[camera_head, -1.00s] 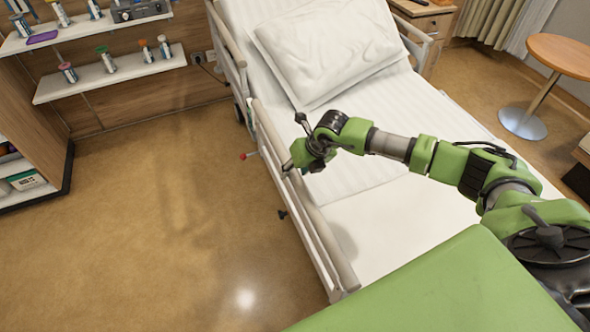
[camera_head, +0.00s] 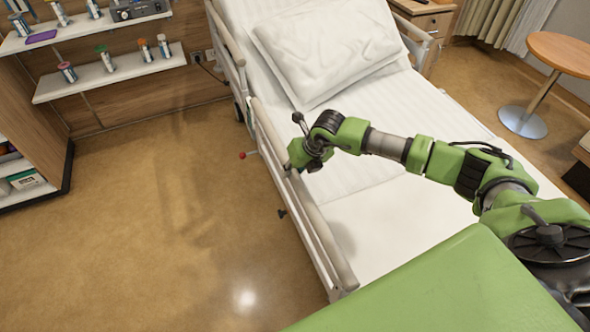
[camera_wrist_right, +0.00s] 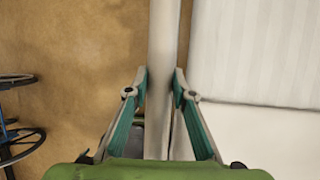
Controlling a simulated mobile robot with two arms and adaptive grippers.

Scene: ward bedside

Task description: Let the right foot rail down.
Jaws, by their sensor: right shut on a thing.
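The foot rail (camera_head: 330,245) is a long beige rail raised along the left edge of the bed in the head view. My right gripper (camera_head: 290,167) is at the upper part of this rail, reached across the bed. In the right wrist view, the pale rail (camera_wrist_right: 163,40) runs between the two fingers of my right gripper (camera_wrist_right: 161,85), one on each side, and the gripper is shut on it. A red knob (camera_head: 243,155) and a dark lever (camera_head: 282,213) stick out from the bed's left side below the rail. My left gripper is not in view.
The white mattress (camera_head: 385,235) lies under my right arm, with a pillow (camera_head: 325,45) at the far end. The floor (camera_head: 160,230) left of the bed is clear. Shelves (camera_head: 110,75) with bottles hang on the wall. A round table (camera_head: 565,52) stands at the right.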

